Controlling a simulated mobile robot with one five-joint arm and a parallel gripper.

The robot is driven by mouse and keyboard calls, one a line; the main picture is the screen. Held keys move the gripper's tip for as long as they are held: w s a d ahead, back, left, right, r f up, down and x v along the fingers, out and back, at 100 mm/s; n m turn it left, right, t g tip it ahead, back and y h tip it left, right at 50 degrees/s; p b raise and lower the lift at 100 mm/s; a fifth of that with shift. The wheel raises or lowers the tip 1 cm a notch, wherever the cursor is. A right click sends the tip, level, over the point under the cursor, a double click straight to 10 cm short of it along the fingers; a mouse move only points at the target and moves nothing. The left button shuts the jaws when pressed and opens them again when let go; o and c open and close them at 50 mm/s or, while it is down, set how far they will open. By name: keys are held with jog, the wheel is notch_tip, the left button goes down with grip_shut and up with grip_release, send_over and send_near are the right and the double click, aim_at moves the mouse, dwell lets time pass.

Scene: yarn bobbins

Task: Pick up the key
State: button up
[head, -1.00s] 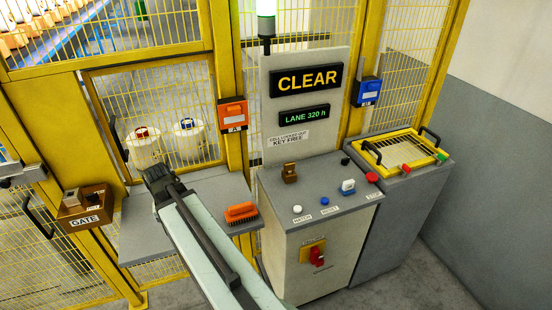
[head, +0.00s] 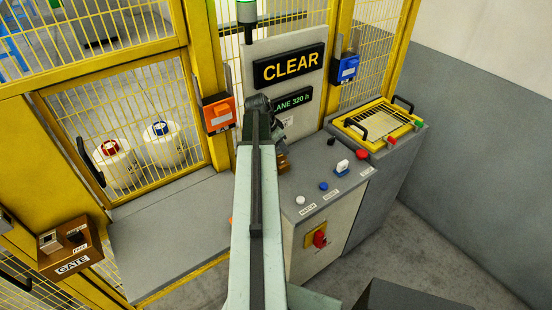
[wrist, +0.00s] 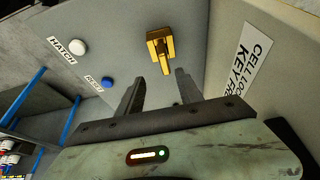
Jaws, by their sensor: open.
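The key is a brass-coloured piece with a block-like head. In the wrist view the key (wrist: 160,44) stands on the grey console top, just beyond my fingertips and roughly in line with the gap between them. My gripper (wrist: 157,80) is open and empty, one finger on each side of that gap. In the head view the key (head: 283,164) is partly hidden by my arm, and my gripper (head: 279,137) is close above it, hard to make out. I cannot tell whether the fingers touch it.
An upright sign panel (head: 298,62) stands behind the key. The grey shelf (head: 165,235) at left looks mostly clear.

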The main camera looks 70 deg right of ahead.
aim_at(281, 154)
jog(key=shift+w+d+f+b, duration=0.15)
jog(key=shift+f+b, duration=0.25)
jog(key=shift+f, duration=0.25)
jog(key=shift+w+d+f+b, duration=0.15)
jog(key=shift+f+b, duration=0.25)
jog(key=shift+f, duration=0.2)
jog(key=shift+r, duration=0.15)
jog(key=b+x, duration=0.5)
jog(key=shift+w+a+f, duration=0.1)
jog(key=shift+f, duration=0.15)
jog(key=shift+r, duration=0.2)
jog(key=shift+p, duration=0.3)
grip_shut()
